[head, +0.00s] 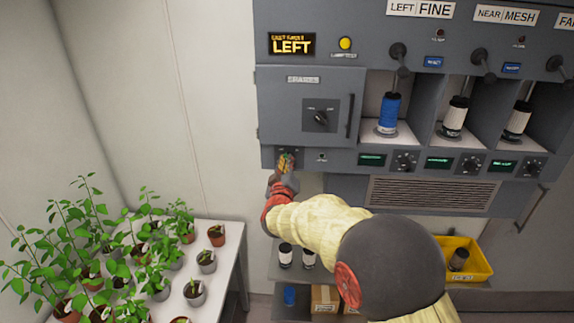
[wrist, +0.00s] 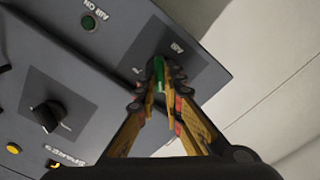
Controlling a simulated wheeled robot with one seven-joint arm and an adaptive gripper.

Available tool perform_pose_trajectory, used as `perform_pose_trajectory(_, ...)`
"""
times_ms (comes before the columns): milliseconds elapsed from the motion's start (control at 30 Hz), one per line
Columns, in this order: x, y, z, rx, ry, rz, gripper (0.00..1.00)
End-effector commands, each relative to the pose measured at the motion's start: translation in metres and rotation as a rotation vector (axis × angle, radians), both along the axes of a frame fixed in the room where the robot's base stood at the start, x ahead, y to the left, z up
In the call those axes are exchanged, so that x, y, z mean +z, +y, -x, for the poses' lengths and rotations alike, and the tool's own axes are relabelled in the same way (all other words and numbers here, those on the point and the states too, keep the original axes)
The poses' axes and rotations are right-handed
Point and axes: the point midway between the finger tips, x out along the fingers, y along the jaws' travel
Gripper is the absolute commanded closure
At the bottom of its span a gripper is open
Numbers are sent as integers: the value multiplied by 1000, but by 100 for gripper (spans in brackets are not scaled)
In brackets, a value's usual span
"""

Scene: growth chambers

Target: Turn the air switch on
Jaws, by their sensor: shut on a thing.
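The air switch has a green lever (wrist: 158,71) on a dark plate marked AIR (wrist: 183,52) at the panel's lower corner. My gripper (wrist: 163,84) is shut on this lever, its two fingers on either side of it. In the head view my gripper (head: 286,163) is at the lower left corner of the grey cabinet and mostly hides the switch. The AIR ON lamp (wrist: 88,23) beside the switch is dull green in the wrist view. The lamp (head: 321,157) looks dark in the head view. The lever's exact position is hard to tell.
Above the switch is the SPARES door (head: 284,96) with a black knob (head: 320,117) and a handle (head: 350,116). Bays with spools (head: 389,112) lie to the right. A plant table (head: 226,245) stands at lower left, and a yellow bin (head: 482,262) at lower right.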

Motion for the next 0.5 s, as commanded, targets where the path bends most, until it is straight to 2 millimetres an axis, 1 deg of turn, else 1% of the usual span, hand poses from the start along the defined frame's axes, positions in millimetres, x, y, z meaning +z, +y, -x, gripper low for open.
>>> perform_pose_trajectory(33, -3, 0, 0, 0, -2, -26, 100)
perform_pose_trajectory(267, -4, -1, 0, 0, -8, -198, 100)
perform_pose_trajectory(500, -4, -2, 0, 1, -15, -426, 100)
